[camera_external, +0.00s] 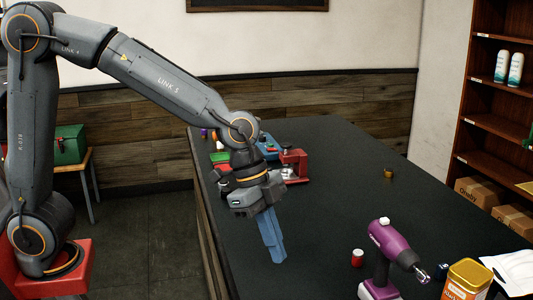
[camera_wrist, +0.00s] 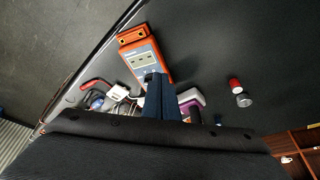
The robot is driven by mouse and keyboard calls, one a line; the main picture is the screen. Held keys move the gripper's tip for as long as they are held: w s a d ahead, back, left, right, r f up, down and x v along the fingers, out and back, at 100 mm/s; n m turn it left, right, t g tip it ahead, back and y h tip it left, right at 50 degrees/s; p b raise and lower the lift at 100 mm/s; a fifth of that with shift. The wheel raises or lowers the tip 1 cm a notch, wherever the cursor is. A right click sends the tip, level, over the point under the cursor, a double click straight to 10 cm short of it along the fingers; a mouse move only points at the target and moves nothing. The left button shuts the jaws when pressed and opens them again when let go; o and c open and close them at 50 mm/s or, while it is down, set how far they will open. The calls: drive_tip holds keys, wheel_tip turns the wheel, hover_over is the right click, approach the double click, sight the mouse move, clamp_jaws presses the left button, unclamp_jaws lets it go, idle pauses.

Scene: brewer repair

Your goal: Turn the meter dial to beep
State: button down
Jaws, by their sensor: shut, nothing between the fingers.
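The orange meter (camera_wrist: 133,42) lies on the dark table in the wrist view, with a pale face and dark markings. Its near end is covered by my fingers, and I cannot make out the dial. My gripper (camera_wrist: 158,78) has its blue fingers together, overlapping the meter in that view; I cannot tell whether they touch it. In the external view my gripper (camera_external: 277,258) points down over the left part of the table with nothing in it. I cannot pick out the meter in the external view.
A purple drill (camera_external: 390,240), a small red can (camera_external: 357,258) and an orange tin (camera_external: 468,278) stand at the near right of the table (camera_external: 330,200). A red device (camera_external: 295,165) stands farther back. A red-handled tool (camera_wrist: 95,83) lies left of the meter.

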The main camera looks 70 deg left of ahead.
drive_tip(key=x, duration=0.3)
drive_tip(key=p+x, duration=0.1)
drive_tip(key=x, duration=0.5)
drive_tip(key=shift+w+d+f+p, duration=0.1)
drive_tip(key=shift+w+d+p, duration=0.2)
drive_tip(key=shift+p, duration=0.1)
drive_tip(key=shift+w+d+p, duration=0.8)
drive_tip(key=shift+w+d, duration=0.1)
drive_tip(key=shift+d, duration=0.25)
drive_tip(key=shift+w+d+f, duration=0.15)
drive_tip(key=shift+w+d, duration=0.25)
